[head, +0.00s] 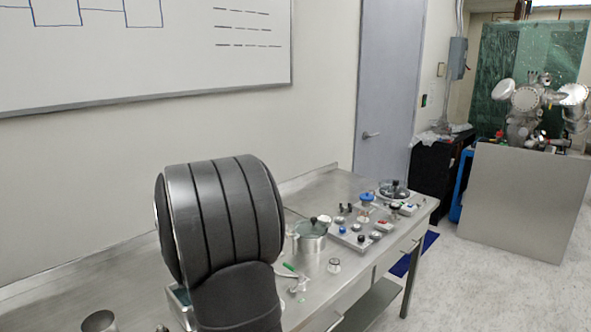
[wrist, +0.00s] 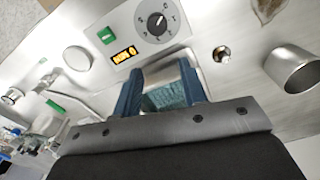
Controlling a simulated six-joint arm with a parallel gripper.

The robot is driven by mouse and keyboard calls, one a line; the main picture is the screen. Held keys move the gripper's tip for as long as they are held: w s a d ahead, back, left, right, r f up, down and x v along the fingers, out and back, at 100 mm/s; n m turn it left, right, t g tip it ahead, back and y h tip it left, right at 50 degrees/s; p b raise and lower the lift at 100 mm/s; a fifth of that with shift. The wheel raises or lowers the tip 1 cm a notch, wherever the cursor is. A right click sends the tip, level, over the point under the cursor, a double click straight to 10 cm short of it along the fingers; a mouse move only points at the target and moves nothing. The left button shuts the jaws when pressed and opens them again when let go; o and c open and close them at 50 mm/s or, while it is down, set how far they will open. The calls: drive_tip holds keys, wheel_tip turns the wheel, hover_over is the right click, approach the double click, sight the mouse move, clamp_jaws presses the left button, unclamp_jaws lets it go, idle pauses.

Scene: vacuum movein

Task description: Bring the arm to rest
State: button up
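My gripper (wrist: 162,75) shows only in the wrist view. Its two blue fingers stand apart, and I see nothing clearly held between them. Behind the gap lies a light grey recess with a teal, mottled surface (wrist: 168,96); its distance from the fingertips is hard to judge. In the head view, my dark arm link fills the middle and hides the gripper.
A steel bench (head: 70,285) runs along the wall. A metal cup (head: 100,321) stands at its near left, also in the wrist view (wrist: 293,70). A lidded pot (head: 311,240), a green-handled tool (head: 291,271) and several small parts lie right of my arm. The bench's left stretch is mostly bare.

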drive_tip(key=s, duration=0.1)
drive_tip(key=s+d, duration=0.1)
drive_tip(key=s+f, duration=0.1)
drive_tip(key=s, duration=0.1)
drive_tip(key=shift+d, duration=0.2)
drive_tip(key=a+f, duration=0.2)
drive_tip(key=a, duration=0.1)
drive_tip(key=s+a+f, duration=0.1)
drive_tip(key=a+f, duration=0.1)
drive_tip(key=a, duration=0.2)
drive_tip(key=a+f, duration=0.3)
drive_tip(key=a, duration=0.1)
drive_tip(key=shift+s+a, duration=0.15)
drive_tip(key=shift+a, duration=0.05)
wheel_tip(320, 180, down, 2)
drive_tip(key=shift+d+f, duration=0.15)
drive_tip(key=shift+f, duration=0.75)
drive_tip(key=shift+o, duration=0.4)
